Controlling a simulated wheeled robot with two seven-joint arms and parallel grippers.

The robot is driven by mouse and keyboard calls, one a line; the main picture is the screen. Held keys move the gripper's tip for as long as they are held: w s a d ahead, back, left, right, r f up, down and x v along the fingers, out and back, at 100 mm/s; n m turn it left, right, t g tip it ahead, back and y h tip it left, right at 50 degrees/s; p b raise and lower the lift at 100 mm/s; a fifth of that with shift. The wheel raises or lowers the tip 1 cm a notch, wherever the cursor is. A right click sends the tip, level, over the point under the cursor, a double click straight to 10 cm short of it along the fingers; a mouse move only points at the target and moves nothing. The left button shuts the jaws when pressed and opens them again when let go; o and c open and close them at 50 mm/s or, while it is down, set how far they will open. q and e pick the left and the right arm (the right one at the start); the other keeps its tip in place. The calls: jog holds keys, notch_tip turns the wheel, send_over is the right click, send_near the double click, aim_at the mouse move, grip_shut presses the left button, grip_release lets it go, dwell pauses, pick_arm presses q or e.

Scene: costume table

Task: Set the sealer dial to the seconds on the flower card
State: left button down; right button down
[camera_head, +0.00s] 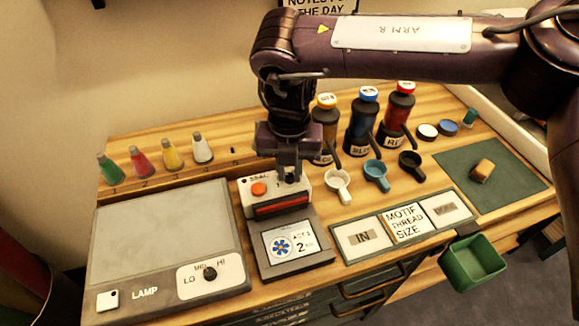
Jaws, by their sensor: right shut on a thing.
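The sealer (318,184) is a white box with an orange button and a dark red front strip, in the middle of the table. My right gripper (291,178) points down onto the right part of its top and is shut on a small dark knob, which looks like the sealer dial. The fingers hide most of the dial, so its setting cannot be read. The flower card (303,236) lies on a dark grey base just in front of the sealer. It shows a blue flower, small text and a large 2. My left gripper is not in view.
A lamp panel (160,220) with a LO-MID-HI knob (209,273) lies to the left. Small coloured bottles, larger dye bottles (363,120) and several scoops (374,172) stand behind and to the right. A green bin (473,262) hangs at the front right edge.

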aim_at(290, 174)
jog(key=c, duration=1.3)
grip_release()
jog(key=shift+c, duration=0.2)
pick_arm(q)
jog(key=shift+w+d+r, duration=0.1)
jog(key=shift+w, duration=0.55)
pick_arm(e)
notch_tip(290, 174, up, 7)
jog(key=shift+w+f, duration=0.1)
jog(key=shift+r, duration=0.55)
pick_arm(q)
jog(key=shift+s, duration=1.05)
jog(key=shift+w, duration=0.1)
